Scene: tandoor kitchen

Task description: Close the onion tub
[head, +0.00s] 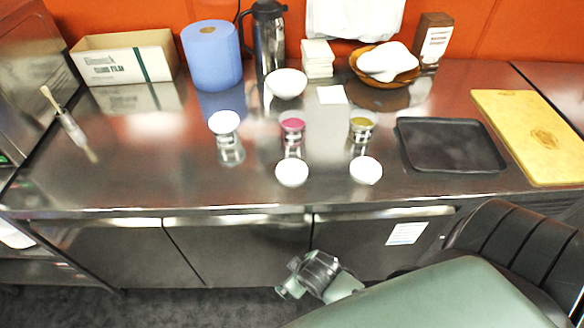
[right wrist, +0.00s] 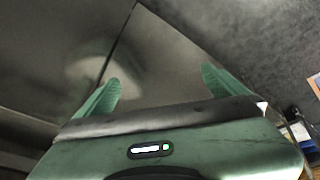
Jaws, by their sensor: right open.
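Three small tubs stand in a row on the steel counter. The left tub (head: 224,124) has a white lid on. The middle tub (head: 292,128) is open with pink-magenta contents, which look like onion. The right tub (head: 362,127) is open with yellow-green contents. Two loose white lids lie in front, one before the middle tub (head: 291,172) and one before the right tub (head: 366,170). My right gripper (head: 292,279) is below the counter's front edge, before the cabinet doors. Its green fingers are spread and empty in the right wrist view (right wrist: 158,90). My left gripper is not in view.
A black tray (head: 450,145) and yellow cutting board (head: 535,135) lie to the right. A white bowl (head: 287,83), blue roll (head: 211,56), flask (head: 268,38) and box (head: 125,58) stand behind. The counter's front left is clear.

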